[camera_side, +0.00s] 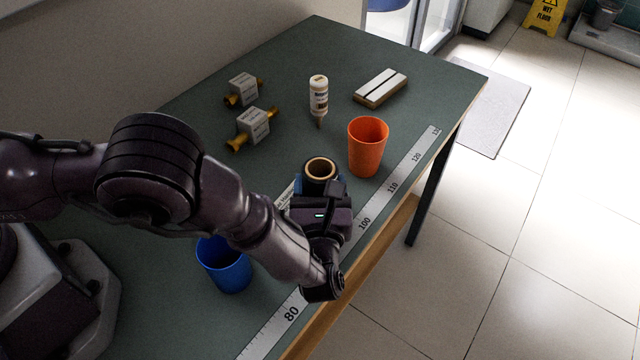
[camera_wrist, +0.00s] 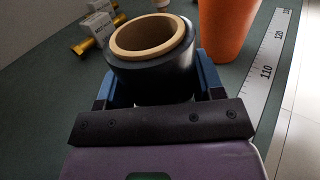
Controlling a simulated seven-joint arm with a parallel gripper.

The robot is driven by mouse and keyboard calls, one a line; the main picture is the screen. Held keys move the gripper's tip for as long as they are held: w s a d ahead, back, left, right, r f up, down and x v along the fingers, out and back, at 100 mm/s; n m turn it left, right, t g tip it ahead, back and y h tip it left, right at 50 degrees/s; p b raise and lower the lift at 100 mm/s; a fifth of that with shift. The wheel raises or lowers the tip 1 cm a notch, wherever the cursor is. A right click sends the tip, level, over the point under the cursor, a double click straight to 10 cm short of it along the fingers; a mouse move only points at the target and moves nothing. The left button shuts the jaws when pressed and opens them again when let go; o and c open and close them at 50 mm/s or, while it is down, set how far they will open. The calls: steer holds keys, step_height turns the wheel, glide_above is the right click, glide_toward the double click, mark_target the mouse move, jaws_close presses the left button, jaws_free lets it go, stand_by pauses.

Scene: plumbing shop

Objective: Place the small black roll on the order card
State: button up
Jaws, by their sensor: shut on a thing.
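The small black roll (camera_side: 321,177) has a tan cardboard core and stands with its open end up. It also shows large in the wrist view (camera_wrist: 155,75). My gripper (camera_wrist: 157,88) is shut on it, with a blue finger on each side. In the side view my gripper (camera_side: 322,188) is near the table's front edge, beside the ruler. A white printed strip (camera_side: 287,194) shows just left of the gripper; it may be the order card, mostly hidden by my arm. Whether the roll touches anything below is hidden.
An orange cup (camera_side: 367,150) stands close behind the roll, to the right. A blue cup (camera_side: 224,266) stands left of my wrist. A long ruler (camera_side: 393,190) lies along the edge. A bottle (camera_side: 318,96), a white-topped block (camera_side: 380,88) and two tagged brass fittings (camera_side: 252,127) are farther back.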

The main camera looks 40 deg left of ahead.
steer(key=shift+f, duration=0.15)
steer(key=o, duration=1)
steer(key=shift+s, duration=0.1)
steer(key=v, duration=1.2)
steer(key=shift+r, duration=0.2)
